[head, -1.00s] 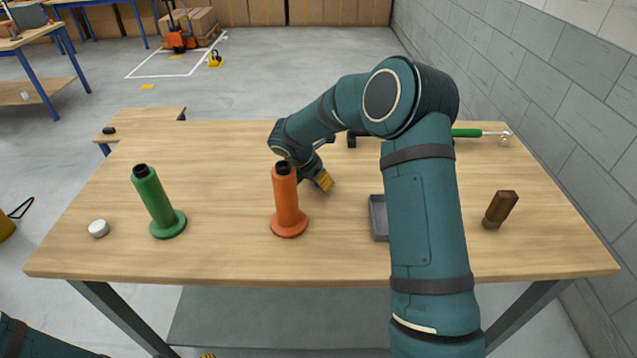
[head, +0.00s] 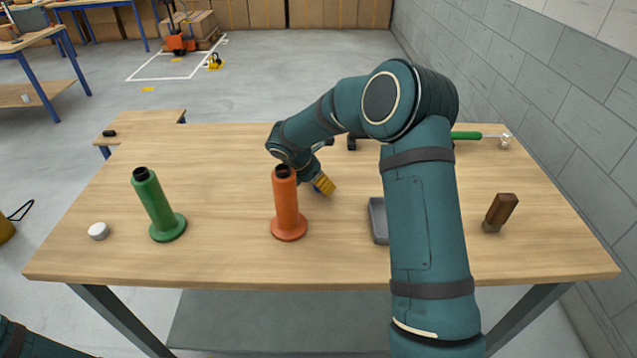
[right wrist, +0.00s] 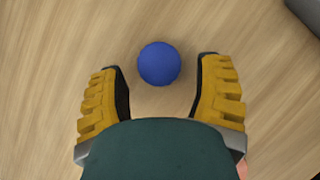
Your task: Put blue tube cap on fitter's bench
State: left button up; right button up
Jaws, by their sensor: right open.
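The blue tube cap (right wrist: 159,64) is round and lies on the wooden top of the bench (head: 240,265). In the right wrist view it sits between the tips of my right gripper (right wrist: 160,68), with a gap to each finger. That gripper (head: 323,186) is open, pointing down at the bench behind the orange spindle; the cap is mostly hidden by it in the head view. My left gripper is out of view; only part of my left arm shows at the bottom left.
An orange spindle (head: 287,210) stands just in front of my right gripper, and a green one (head: 157,205) stands left. A white cap (head: 98,231), grey tray (head: 377,222), brown-handled tool (head: 500,212) and green-handled tool (head: 467,135) also lie there.

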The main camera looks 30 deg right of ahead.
jog(key=p+v, duration=0.2)
jog(key=v, duration=0.9)
jog(key=shift+r, duration=0.1)
